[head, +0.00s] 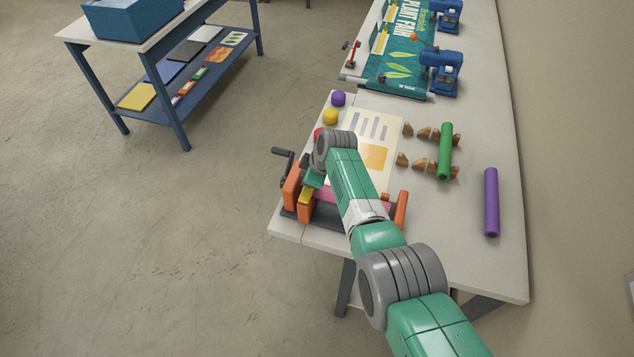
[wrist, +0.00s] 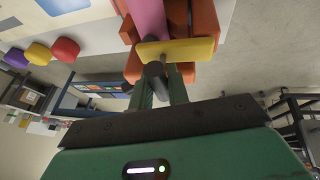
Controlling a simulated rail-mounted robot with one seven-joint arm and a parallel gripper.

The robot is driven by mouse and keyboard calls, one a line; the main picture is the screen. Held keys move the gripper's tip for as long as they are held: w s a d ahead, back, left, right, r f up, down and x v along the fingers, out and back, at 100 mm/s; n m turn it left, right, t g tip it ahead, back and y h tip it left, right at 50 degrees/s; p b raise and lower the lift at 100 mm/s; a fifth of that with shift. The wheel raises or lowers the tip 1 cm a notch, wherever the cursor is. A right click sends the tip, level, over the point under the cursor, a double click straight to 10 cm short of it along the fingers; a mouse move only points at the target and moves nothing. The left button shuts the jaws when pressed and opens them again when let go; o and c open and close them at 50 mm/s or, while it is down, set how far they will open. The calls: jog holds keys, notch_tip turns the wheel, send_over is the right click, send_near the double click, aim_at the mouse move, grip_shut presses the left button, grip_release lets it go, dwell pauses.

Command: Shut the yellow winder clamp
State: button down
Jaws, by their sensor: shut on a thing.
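The yellow winder clamp (head: 306,196) is at the left end of the orange winder (head: 292,186), on the near end of the bench; my arm hides part of it. In the wrist view the clamp (wrist: 192,49) is a yellow bar across the orange end block (wrist: 205,20), with a dark round grip (wrist: 154,70) below it. My gripper (wrist: 162,84) is shut on this dark grip, with a green finger on each side. In the head view my gripper (head: 314,178) reaches the winder from above. The clamp's exact angle is hard to tell.
A black crank (head: 283,153) sticks out left of the winder. Red, yellow (head: 330,116) and purple knobs line the bench edge behind it. A green roll (head: 445,152) on wooden cradles and a purple roll (head: 491,202) lie to the right. Open floor lies left.

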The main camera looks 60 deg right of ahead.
jog(key=shift+f, duration=0.1)
dwell(0.4)
jog(key=c, duration=1.3)
grip_release()
jog(key=shift+c, duration=0.2)
jog(key=p+v, duration=0.4)
jog(key=v, duration=0.3)
jog(key=shift+s+r, duration=0.2)
jog(key=shift+r, duration=0.15)
